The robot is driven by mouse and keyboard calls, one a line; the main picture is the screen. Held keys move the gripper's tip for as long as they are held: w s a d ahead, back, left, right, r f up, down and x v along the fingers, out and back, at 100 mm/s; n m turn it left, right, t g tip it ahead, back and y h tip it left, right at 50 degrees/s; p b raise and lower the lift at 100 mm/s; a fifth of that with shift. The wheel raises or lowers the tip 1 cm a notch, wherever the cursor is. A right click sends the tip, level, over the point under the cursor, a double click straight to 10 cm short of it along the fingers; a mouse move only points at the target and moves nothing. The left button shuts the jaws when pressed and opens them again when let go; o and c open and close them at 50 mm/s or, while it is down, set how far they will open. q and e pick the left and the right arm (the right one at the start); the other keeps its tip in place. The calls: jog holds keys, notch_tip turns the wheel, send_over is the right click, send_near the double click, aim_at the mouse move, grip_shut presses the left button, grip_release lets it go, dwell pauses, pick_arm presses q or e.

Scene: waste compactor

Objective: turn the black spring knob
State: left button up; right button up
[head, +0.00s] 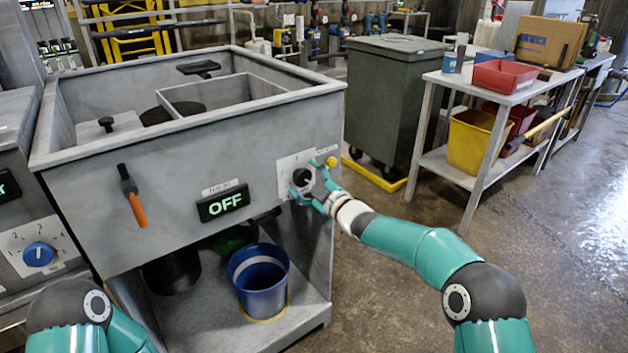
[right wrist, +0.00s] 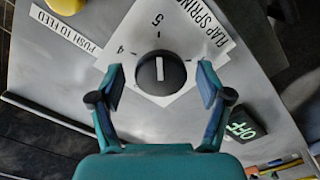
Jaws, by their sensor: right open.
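The black spring knob (head: 302,177) sits on a white dial plate on the right part of the compactor's front panel. In the right wrist view the knob (right wrist: 160,73) is round with a white pointer bar, and the plate around it reads "FLAP SPRING" with numbers such as 4 and 5. My right gripper (head: 313,184) is at the knob in the head view. In the right wrist view its two fingers (right wrist: 160,82) stand apart, one on each side of the knob, with gaps visible between fingers and knob. My left gripper is out of view; only part of my left arm shows.
A yellow button (head: 331,161) marked "PUSH TO FEED" is close to the knob. An "OFF" display (head: 224,203) and an orange-handled lever (head: 133,197) are further left. A blue bucket (head: 258,283) stands on the shelf below. Floor on the right is clear.

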jog(key=shift+s, duration=0.15)
jog(key=v, duration=1.1)
jog(key=shift+s+d, duration=0.25)
